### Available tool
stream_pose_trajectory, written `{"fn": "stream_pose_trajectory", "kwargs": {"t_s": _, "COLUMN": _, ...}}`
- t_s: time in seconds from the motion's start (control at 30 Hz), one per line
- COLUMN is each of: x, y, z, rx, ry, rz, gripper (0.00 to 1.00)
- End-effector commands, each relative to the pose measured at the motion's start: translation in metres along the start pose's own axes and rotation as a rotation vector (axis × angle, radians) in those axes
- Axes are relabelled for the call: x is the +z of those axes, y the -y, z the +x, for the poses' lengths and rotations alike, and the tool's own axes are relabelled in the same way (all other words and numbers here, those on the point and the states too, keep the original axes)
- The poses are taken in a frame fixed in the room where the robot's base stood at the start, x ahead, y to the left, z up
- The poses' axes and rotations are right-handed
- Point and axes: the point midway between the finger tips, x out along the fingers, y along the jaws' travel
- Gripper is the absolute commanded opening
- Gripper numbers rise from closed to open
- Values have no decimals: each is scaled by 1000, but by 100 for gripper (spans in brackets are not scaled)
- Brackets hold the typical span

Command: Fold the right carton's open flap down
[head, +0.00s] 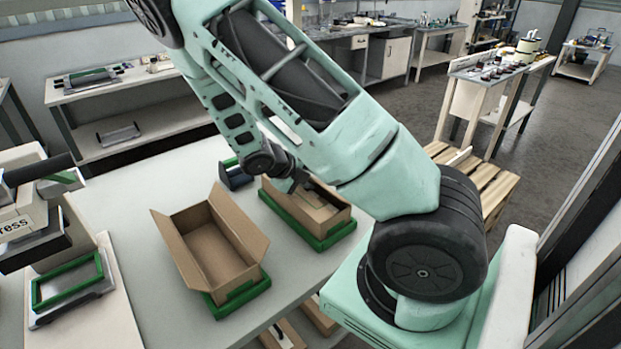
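The right carton (287,203) is brown cardboard and sits in a green-edged holder (318,243) on the pale table. My arm crosses in front of its far right side and hides part of it, so I cannot tell the exact angle of its flap. My gripper (318,192) is at the top of this carton, with dark parts low over its opening. The fingertips are too small and covered to show whether they are open or shut, or whether they touch the cardboard.
A left carton (182,251) stands in another green holder (243,296), its side flaps spread outward. The table between is clear.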

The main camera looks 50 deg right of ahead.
Motion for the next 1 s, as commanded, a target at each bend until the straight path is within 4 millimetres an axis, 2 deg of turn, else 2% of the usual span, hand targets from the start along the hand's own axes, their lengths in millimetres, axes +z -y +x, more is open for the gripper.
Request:
{"fn": "stream_pose_trajectory", "kwargs": {"t_s": 0.13, "x": 0, "y": 0, "z": 0, "rx": 0, "ry": 0, "rz": 0, "gripper": 25}}
{"fn": "stream_pose_trajectory", "kwargs": {"t_s": 0.17, "x": 0, "y": 0, "z": 0, "rx": 0, "ry": 0, "rz": 0, "gripper": 20}}
{"fn": "stream_pose_trajectory", "kwargs": {"t_s": 0.23, "x": 0, "y": 0, "z": 0, "rx": 0, "ry": 0, "rz": 0, "gripper": 0}}
{"fn": "stream_pose_trajectory", "kwargs": {"t_s": 0.47, "x": 0, "y": -1, "z": 0, "rx": -7, "ry": -1, "rz": -1, "gripper": 0}}
{"fn": "stream_pose_trajectory", "kwargs": {"t_s": 0.8, "x": -1, "y": -10, "z": 0, "rx": -212, "ry": -4, "rz": -5, "gripper": 0}}
{"fn": "stream_pose_trajectory", "kwargs": {"t_s": 1.0, "x": -1, "y": -12, "z": 1, "rx": -252, "ry": -2, "rz": -1, "gripper": 0}}
